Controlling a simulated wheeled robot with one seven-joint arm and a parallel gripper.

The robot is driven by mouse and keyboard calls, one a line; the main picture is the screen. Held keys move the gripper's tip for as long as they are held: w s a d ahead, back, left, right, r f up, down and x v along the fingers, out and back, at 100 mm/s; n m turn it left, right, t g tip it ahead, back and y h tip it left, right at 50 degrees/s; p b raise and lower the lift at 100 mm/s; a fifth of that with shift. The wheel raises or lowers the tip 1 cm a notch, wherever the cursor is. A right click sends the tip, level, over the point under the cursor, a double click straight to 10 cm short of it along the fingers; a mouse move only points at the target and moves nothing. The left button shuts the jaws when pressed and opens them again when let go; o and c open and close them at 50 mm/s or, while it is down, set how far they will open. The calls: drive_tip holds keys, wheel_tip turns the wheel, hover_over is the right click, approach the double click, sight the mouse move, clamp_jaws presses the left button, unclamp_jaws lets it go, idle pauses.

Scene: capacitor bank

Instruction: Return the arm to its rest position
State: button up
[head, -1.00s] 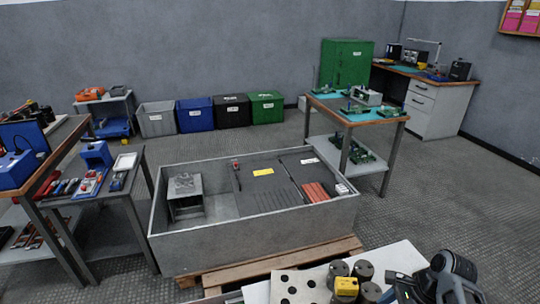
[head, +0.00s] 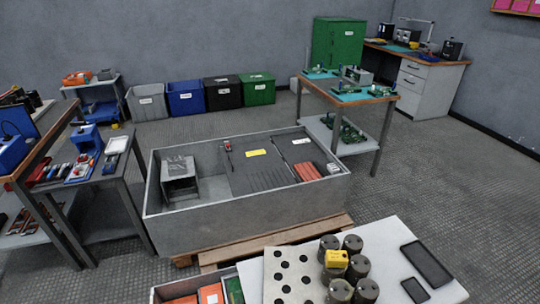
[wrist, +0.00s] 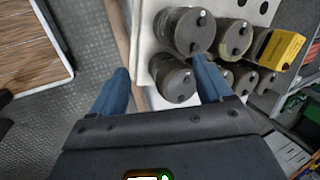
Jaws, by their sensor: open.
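Dark cylindrical capacitors (wrist: 180,30) stand on a white table (wrist: 145,45) just beyond the fingertips. A yellow block (wrist: 280,48) sits among them. In the head view my arm and gripper are out of the picture. There the capacitors (head: 352,243) stand in a cluster beside a white plate with holes (head: 290,270), and the yellow block (head: 336,259) rests on or against them.
A large grey crate (head: 250,225) on a wooden pallet (head: 275,240) stands beyond the white table. Two black trays (head: 427,264) lie on the table's right. Workbenches stand at left and back right. Open floor (head: 430,180) lies to the right.

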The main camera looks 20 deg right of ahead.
drive_tip(key=s+a+r+n+t+h, duration=0.2)
drive_tip(key=s+a+r+n+t, duration=0.45)
drive_tip(key=s, duration=0.65)
drive_tip(key=s+a+r+n+t, duration=0.1)
drive_tip(key=s+a+r+n, duration=0.1)
drive_tip(key=r, duration=0.6)
drive_tip(key=s+a+r+n+t, duration=0.2)
drive_tip(key=r+n, duration=0.3)
drive_tip(key=r, duration=0.3)
drive_tip(key=s+a+r+n+t+y, duration=0.1)
drive_tip(key=s+a+r+n, duration=0.1)
drive_tip(key=r, duration=0.7)
drive_tip(key=shift+s+n, duration=0.75)
drive_tip(key=shift+n, duration=0.2)
